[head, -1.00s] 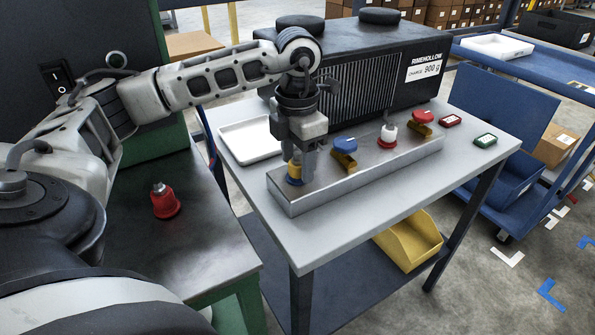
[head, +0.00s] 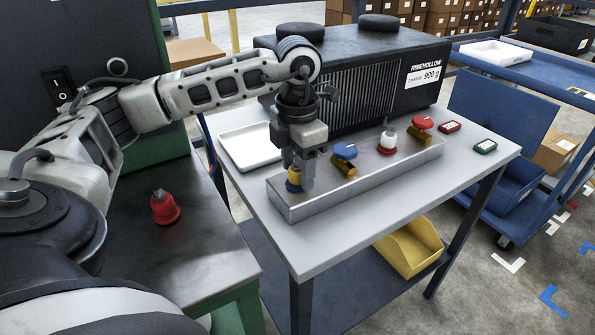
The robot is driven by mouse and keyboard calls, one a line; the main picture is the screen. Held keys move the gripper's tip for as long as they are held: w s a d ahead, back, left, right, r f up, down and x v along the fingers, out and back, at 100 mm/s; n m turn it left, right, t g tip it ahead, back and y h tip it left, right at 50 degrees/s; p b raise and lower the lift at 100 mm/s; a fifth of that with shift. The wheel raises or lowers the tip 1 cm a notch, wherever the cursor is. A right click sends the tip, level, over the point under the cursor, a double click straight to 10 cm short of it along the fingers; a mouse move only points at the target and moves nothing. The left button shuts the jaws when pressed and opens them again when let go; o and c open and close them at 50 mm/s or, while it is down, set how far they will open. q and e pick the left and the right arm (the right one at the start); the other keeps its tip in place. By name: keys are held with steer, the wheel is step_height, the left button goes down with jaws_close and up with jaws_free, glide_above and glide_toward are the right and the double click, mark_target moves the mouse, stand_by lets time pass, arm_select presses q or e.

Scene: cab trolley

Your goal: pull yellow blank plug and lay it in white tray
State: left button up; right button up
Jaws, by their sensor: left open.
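My right gripper is not in view.
Blue (head: 344,151) and red (head: 423,123) knobs on brass valves and a white plug (head: 389,133) stand along the box. A dark ribbed unit (head: 385,75) stands behind. A red fitting (head: 165,207) stands on the left bench. Bare trolley top (head: 400,201) lies in front.

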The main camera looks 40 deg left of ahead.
mark_target(298, 160)
arm_select(q)
steer(key=shift+c, duration=0.3)
jaws_close()
steer(key=shift+r+p, duration=2.45)
steer(key=shift+r, duration=0.55)
